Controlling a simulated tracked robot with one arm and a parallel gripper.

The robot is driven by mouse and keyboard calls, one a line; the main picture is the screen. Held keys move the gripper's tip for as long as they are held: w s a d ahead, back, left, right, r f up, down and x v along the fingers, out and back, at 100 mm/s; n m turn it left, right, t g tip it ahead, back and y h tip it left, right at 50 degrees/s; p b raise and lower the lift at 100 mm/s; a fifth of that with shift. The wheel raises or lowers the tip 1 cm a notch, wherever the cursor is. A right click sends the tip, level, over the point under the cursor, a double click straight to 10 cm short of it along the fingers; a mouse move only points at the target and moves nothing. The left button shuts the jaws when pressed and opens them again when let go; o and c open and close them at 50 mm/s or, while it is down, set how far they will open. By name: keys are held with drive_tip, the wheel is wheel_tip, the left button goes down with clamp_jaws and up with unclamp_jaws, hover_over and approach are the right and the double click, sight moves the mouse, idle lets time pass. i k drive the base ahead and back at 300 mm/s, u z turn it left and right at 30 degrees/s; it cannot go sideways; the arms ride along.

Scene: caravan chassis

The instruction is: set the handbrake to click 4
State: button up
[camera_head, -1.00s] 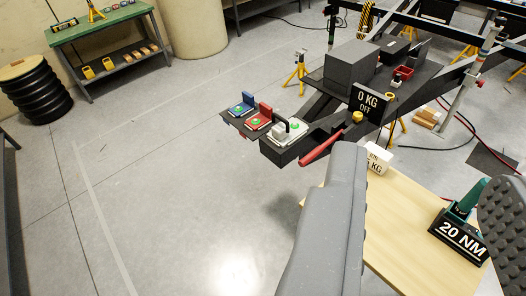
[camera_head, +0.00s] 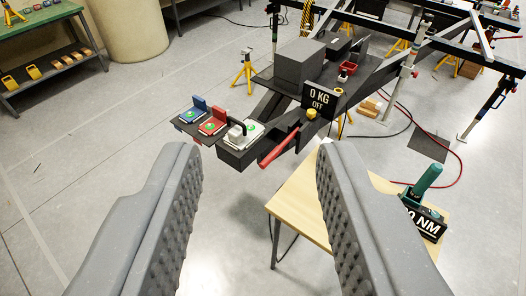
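The handbrake lever (camera_head: 279,149) is a red handle at the front of the caravan's dark drawbar, right of the coupling box. It angles from lower left up to the right. My gripper (camera_head: 258,165) is open and empty, its two grey studded fingers wide apart in the foreground. The lever shows between the fingers but farther off, with no contact. A black sign (camera_head: 320,102) reading "0 KG OFF" stands just behind the lever. No click number can be read.
A wooden table (camera_head: 290,204) stands below and right of the lever, carrying a green-handled tool (camera_head: 424,180) and an "NM" sign, partly hidden by my right finger. Blue (camera_head: 194,113) and red (camera_head: 212,125) blocks sit left of the coupling. Open floor lies at left.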

sight(270, 158)
drive_tip(key=i, duration=1.6)
drive_tip(key=z, duration=0.05)
